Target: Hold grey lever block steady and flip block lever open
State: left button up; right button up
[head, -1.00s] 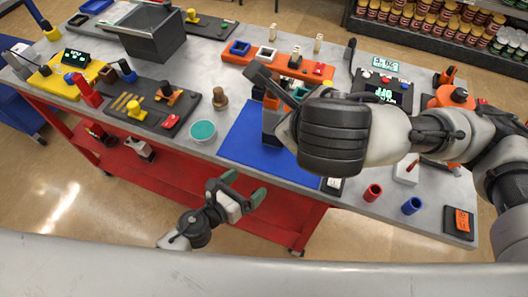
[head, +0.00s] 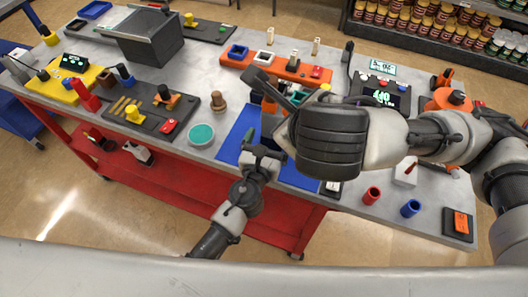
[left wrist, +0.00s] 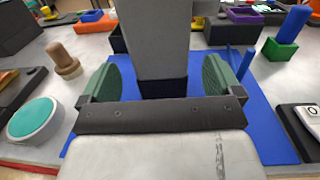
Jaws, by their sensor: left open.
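The grey lever block (left wrist: 160,40) stands upright on a blue mat (left wrist: 268,125) in the left wrist view, with a dark lower end. My left gripper (left wrist: 160,88) is open, with one green-padded finger on each side of the block and visible gaps between. In the head view my left gripper (head: 262,154) is at the mat's front part. The block (head: 268,124) is mostly hidden there behind my grippers. My right gripper (head: 274,88) is above the block, largely covered by its own wrist. Its grip and the lever's position cannot be made out.
A teal-topped round dish (head: 201,133) and a brown knob (head: 218,101) stand left of the mat. An orange tray (head: 262,68) lies behind it. Red (head: 371,195) and blue (head: 410,208) cups stand at the right front.

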aim_at(275, 125)
pick_arm(q)
jog(key=x, duration=0.5)
jog(key=shift+w+d, duration=0.1)
jog(key=shift+w, duration=0.25)
jog(key=shift+c, duration=0.2)
